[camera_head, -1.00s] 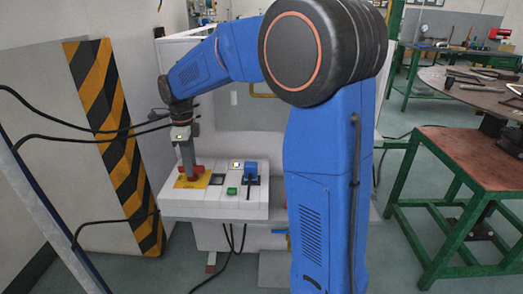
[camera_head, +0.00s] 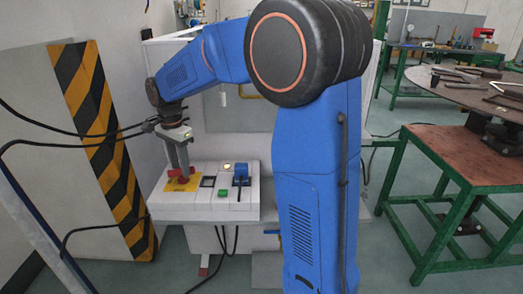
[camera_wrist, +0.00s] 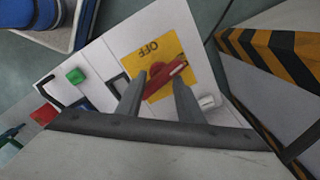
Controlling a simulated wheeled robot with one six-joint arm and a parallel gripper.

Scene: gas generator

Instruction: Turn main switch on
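The main switch, a red rotary handle (camera_wrist: 168,76) on a yellow plate (camera_wrist: 137,62) marked OFF, sits on the white panel in the wrist view. The handle lies at a slant across the plate. My gripper (camera_wrist: 160,77) is open, its two grey fingers apart with the handle between and beyond their tips. Contact with the handle cannot be told. In the head view the red switch (camera_head: 190,180) is on the yellow plate (camera_head: 176,188) at the panel's left, just below my gripper (camera_head: 182,166), which partly hides it.
The panel (camera_head: 212,212) also carries a green button (camera_head: 223,193), a blue lever switch (camera_head: 241,172), a dark square (camera_head: 208,181) and a yellowish lamp (camera_head: 227,167). Black cables hang at the left by a striped board (camera_head: 105,140). A green-legged table (camera_head: 450,160) stands right.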

